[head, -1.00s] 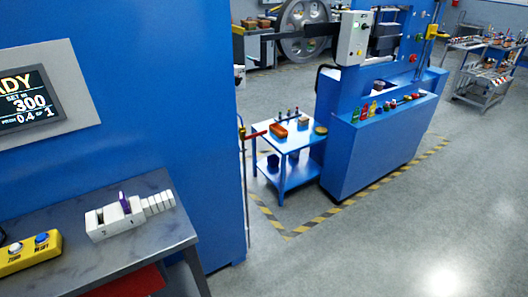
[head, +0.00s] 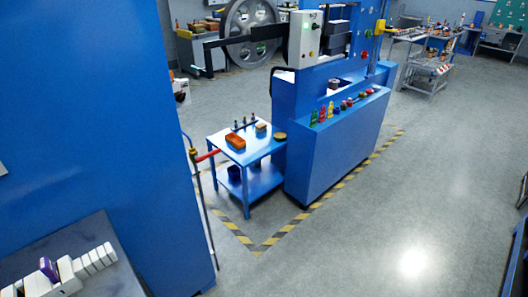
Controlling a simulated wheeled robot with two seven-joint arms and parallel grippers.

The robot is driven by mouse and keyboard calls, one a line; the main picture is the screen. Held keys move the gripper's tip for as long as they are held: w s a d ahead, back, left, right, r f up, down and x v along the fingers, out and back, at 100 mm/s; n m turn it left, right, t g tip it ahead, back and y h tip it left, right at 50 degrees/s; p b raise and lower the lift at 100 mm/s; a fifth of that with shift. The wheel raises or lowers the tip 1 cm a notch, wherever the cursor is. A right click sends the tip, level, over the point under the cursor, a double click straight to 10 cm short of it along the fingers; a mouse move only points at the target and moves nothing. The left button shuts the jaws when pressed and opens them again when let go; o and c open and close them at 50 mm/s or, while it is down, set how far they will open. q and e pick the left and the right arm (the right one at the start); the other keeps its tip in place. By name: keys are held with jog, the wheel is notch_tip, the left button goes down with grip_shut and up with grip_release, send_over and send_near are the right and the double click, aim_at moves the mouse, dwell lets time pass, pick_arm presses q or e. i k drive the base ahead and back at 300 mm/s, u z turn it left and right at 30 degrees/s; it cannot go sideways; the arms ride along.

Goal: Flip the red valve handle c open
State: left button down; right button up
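A red lever handle (head: 207,156) shows at the right edge of the tall blue cabinet, sticking out to the right nearly level, tilted slightly up. It sits on a thin vertical pipe (head: 203,200) that runs down along the cabinet edge to near the floor. No letter can be read on it, so I cannot tell whether it is handle c. Its mount is partly hidden by the cabinet. Neither of my grippers is in view.
The tall blue cabinet (head: 90,120) fills the left, with a grey bench (head: 110,275) before it. A blue table (head: 226,144) stands behind the handle, beside a blue machine (head: 335,150). Yellow-black tape (head: 235,232) marks the floor. The floor (head: 380,220) at the right is open.

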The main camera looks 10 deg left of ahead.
aim_at(197, 160)
jog(key=z, duration=0.3)
jog(key=i, duration=1)
jog(key=u, duration=0.3)
